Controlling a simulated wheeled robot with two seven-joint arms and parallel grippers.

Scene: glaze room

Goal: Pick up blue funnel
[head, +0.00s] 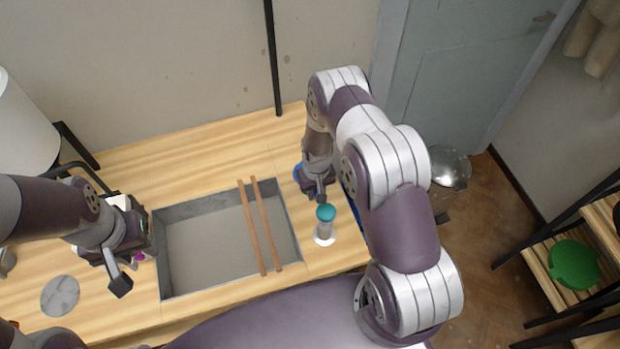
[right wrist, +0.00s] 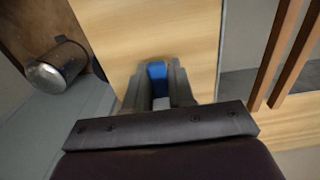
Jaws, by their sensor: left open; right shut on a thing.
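My right gripper (head: 317,193) is at the right end of the wooden worktop, beside the sink. In the right wrist view, the right gripper (right wrist: 158,88) is shut on a blue thing, which looks like the blue funnel (right wrist: 157,70). Only a small part of the funnel shows between the fingers. In the head view, a bit of blue (head: 298,174) shows just left of the right gripper; the rest is hidden by the arm. My left gripper (head: 134,258) is open over the worktop, left of the sink, away from the funnel.
A teal-topped item with a white base (head: 325,238) stands close in front of the right gripper. Two wooden bars (head: 267,225) cross the grey sink (head: 197,252). A round marbled disc (head: 60,296) lies at left. A metal bin (head: 449,168) stands beyond the worktop's right end.

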